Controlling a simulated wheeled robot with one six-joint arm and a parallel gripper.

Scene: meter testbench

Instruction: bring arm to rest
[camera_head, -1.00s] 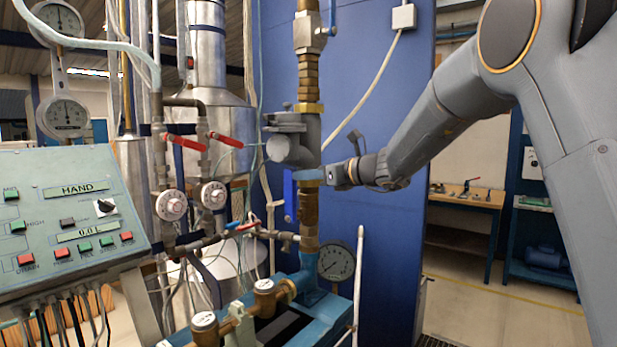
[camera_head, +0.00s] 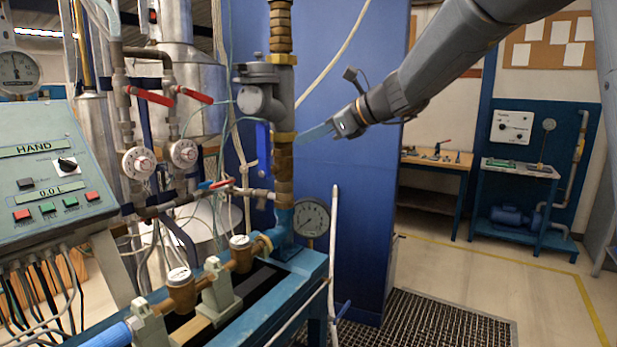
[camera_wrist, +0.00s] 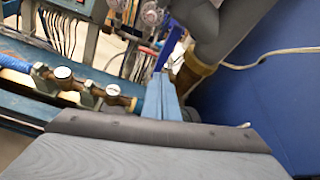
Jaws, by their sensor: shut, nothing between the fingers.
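My gripper (camera_head: 312,134) is at the end of my arm, which reaches in from the upper right of the head view. Its thin blue fingers are shut with nothing between them. They point left toward the vertical brass and grey pipe (camera_head: 283,160), and a gap to it cannot be judged surely. In the wrist view my gripper (camera_wrist: 161,97) shows as two blue fingers side by side, with the brass pipe fitting (camera_wrist: 193,72) close to their right.
The control panel (camera_head: 50,190) and red-handled valves (camera_head: 150,96) are at left. A pressure gauge (camera_head: 311,217) and blue bench frame (camera_head: 300,268) are below my gripper. A blue wall panel (camera_head: 355,200) stands behind. Open floor (camera_head: 470,270) and a workbench (camera_head: 435,163) lie right.

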